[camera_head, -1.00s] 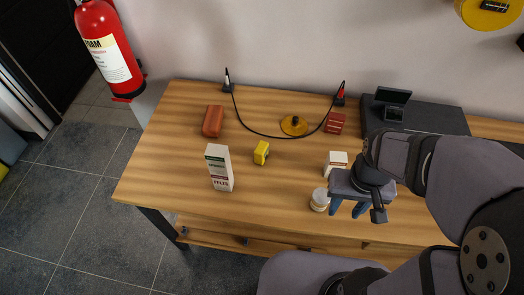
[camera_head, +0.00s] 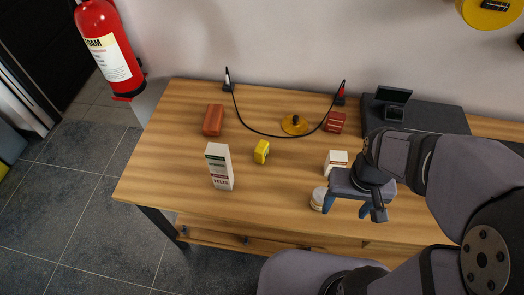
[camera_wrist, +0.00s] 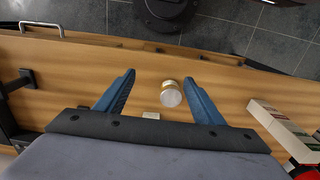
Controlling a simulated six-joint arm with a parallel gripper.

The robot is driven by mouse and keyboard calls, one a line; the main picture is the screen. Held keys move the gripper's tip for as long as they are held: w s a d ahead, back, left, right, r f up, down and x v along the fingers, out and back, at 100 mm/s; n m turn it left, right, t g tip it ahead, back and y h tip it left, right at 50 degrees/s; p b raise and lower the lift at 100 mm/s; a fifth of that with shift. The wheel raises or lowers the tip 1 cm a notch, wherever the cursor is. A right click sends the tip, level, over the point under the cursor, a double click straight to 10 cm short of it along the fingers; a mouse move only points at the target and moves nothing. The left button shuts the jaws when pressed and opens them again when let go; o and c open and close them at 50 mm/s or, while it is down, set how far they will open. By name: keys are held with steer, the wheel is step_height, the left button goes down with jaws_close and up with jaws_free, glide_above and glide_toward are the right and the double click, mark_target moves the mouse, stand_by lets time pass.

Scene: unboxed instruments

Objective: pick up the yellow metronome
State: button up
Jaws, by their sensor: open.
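The yellow metronome (camera_head: 261,152) looks like a small yellow block with a pale face. It stands near the middle of the wooden table, right of a tall white carton, and I do not see it in the wrist view. My gripper (camera_head: 347,208) is over the table's front right part, well to the right of the metronome and nearer the front edge. In the wrist view my gripper (camera_wrist: 159,76) has its two blue fingers spread, with nothing held.
A white jar (camera_wrist: 171,95) shows between the fingers. It is partly hidden by the gripper in the head view. A small white box (camera_head: 336,162) stands behind. The tall carton (camera_head: 219,167), brown block (camera_head: 213,120), yellow disc (camera_head: 294,125), red box (camera_head: 335,122) and black cable surround the metronome.

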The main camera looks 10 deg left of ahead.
steer(key=shift+r, duration=0.1)
step_height(320, 180, up, 3)
steer(key=m+t+y+b, duration=0.3)
steer(key=m+y+b, duration=0.2)
steer(key=m+y, duration=1.2)
glide_above(267, 149)
steer(key=d, duration=0.1)
steer(key=m+h, duration=0.4)
steer(key=f, duration=1.3)
steer(key=shift+s+d+f, duration=0.2)
steer(key=shift+s+f, duration=0.1)
steer(key=shift+s, duration=0.05)
steer(key=shift+f+p, duration=0.3)
steer(key=shift+f, duration=0.15)
